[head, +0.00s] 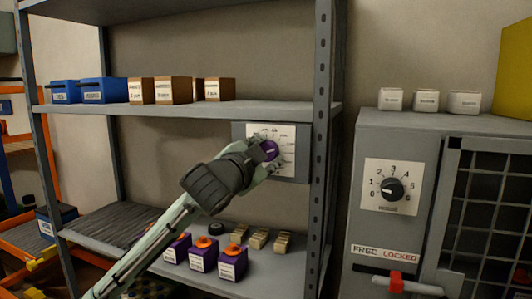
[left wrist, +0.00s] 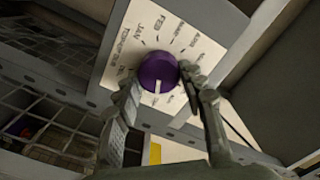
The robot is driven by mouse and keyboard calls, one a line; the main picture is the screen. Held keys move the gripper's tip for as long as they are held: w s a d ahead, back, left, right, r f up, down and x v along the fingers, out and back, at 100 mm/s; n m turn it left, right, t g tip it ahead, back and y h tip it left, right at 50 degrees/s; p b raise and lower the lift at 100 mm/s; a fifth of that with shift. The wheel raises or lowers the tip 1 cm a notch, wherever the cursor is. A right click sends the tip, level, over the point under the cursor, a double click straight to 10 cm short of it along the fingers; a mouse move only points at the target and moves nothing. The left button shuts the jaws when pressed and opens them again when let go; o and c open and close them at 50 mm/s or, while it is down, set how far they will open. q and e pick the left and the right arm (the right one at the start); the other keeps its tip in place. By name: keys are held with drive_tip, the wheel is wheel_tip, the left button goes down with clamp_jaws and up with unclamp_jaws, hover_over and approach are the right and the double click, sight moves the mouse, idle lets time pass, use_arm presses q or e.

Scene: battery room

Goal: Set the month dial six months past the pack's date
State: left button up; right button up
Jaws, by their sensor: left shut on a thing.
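The purple month dial (head: 270,150) sits on a white month card (head: 287,138) on a grey plate at the shelf's right post. My left gripper (head: 266,158) is shut on the dial, one finger on each side. In the left wrist view the dial (left wrist: 158,72) shows between the fingertips (left wrist: 160,80). Its white mark points down in that picture, away from JAN and FEB at the top; the label it points at is too small to read. Purple packs (head: 204,255) with orange tops and white labels stand on the lower shelf; their dates are unreadable. My right gripper is out of view.
Blue bins (head: 104,90) and brown boxes (head: 173,90) stand on the upper shelf. Small tan blocks (head: 259,238) sit behind the packs. A grey cabinet (head: 398,135) at right carries a black 0–6 knob (head: 392,189), a FREE/LOCKED label and a red handle (head: 396,282).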

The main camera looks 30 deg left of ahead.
use_arm(q)
drive_tip(key=o, duration=1.2)
drive_tip(key=shift+c, duration=0.2)
wheel_tip(320, 180, up, 10)
drive_tip(key=shift+d, duration=0.1)
